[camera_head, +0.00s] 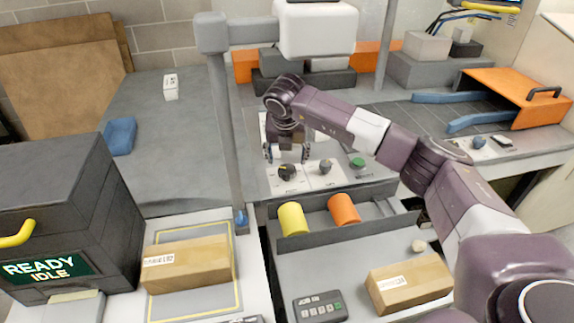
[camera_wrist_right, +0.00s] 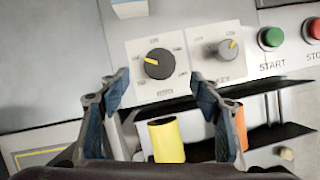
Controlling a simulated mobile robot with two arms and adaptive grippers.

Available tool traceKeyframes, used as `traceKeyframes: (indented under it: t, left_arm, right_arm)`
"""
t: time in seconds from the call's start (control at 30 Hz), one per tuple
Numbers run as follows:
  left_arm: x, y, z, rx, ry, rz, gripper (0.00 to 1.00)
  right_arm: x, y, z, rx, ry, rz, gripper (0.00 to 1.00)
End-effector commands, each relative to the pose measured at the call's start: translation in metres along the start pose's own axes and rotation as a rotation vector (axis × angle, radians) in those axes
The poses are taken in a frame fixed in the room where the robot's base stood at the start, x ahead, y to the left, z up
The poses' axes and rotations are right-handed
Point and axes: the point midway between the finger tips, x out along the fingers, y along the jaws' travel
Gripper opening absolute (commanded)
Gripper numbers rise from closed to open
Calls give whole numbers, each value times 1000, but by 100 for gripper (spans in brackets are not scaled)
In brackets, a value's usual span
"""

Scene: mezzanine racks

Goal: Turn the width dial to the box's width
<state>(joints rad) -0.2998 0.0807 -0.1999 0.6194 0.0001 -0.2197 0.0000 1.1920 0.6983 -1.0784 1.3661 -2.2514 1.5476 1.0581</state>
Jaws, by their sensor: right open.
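A black round dial (camera_wrist_right: 159,64) with a yellow pointer sits on a white plate ringed with small marks, too small to read. Its pointer tilts to the upper left. In the head view the dial (camera_head: 287,172) is on the control panel. My right gripper (camera_head: 287,153) hangs just above and behind it. In the right wrist view the gripper (camera_wrist_right: 172,95) is open and empty, its fingers apart and the dial visible beyond them. A cardboard box (camera_head: 187,263) lies inside a yellow outline; another box (camera_head: 408,284) lies at the front right. Their labels are unreadable. My left gripper is out of view.
Right of the dial are a grey key switch (camera_wrist_right: 229,49), a green START button (camera_wrist_right: 271,38) and a red button (camera_wrist_right: 312,29). A yellow cylinder (camera_head: 292,219) and an orange one (camera_head: 343,209) lie in a tray below. A grey post (camera_head: 225,130) stands left.

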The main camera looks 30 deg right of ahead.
Motion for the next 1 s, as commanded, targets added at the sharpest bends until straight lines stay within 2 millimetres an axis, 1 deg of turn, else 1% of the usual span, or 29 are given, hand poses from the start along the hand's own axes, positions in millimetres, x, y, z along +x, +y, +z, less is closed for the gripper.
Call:
traceKeyframes:
  t: [0.03,0.1,0.2,0.3,0.47,1.0]
  left_arm:
    - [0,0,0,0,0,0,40]
    - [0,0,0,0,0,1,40]
    - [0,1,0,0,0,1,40]
    - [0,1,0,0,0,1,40]
    - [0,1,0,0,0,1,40]
    - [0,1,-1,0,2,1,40]
  right_arm:
    - [-12,1,1,-1,-3,4,58]
    - [-24,1,1,0,-3,2,58]
    - [-37,0,1,0,-3,2,58]
    - [-45,0,0,0,0,0,58]
    - [-49,0,0,1,0,0,58]
    - [-49,0,0,1,0,0,58]
